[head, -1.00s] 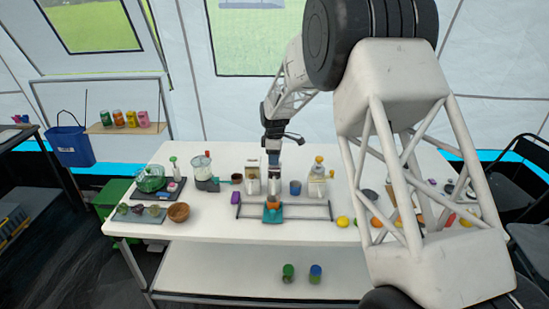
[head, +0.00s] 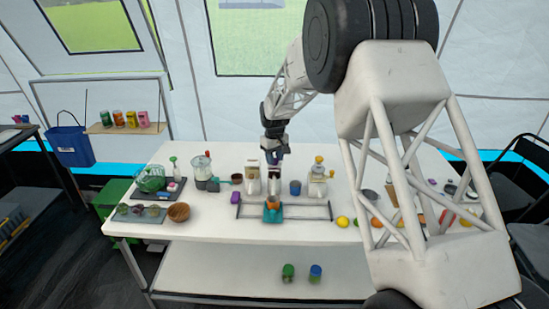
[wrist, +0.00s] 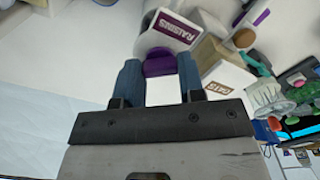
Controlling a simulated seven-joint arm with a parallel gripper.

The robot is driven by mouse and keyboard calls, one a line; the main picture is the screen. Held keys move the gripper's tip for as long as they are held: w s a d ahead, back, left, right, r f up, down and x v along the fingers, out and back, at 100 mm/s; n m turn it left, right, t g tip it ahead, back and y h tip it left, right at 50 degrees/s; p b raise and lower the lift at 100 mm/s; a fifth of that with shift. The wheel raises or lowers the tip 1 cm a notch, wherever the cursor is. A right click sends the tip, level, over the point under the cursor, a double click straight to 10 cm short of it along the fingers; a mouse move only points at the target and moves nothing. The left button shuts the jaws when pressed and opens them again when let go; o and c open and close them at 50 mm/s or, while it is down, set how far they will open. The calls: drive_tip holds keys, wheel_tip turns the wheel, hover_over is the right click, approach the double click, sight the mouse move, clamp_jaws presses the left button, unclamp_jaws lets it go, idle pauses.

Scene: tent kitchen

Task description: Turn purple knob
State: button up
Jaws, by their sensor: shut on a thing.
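The purple knob (wrist: 160,64) shows in the wrist view between the two blue fingers of my gripper (wrist: 159,67), which is shut on it. The knob sits against a white dispenser labelled RAISINS (wrist: 176,27). In the head view my gripper (head: 274,158) is at the top of the middle dispenser (head: 274,171), and the knob cannot be made out there. An orange cup (head: 272,204) stands on a teal carriage (head: 272,216) in front of that dispenser.
An OATS dispenser (wrist: 228,80) stands close beside my fingers. In the head view, dispensers stand left (head: 253,181) and right (head: 317,182), with a blue cup (head: 295,187) between. A rail (head: 305,219) crosses in front, with a purple block (head: 235,197) at its left end.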

drive_tip(key=m, duration=0.7)
idle(0.5)
drive_tip(key=o, duration=0.9)
drive_tip(key=shift+o, duration=0.2)
drive_tip(key=shift+r, duration=3.9)
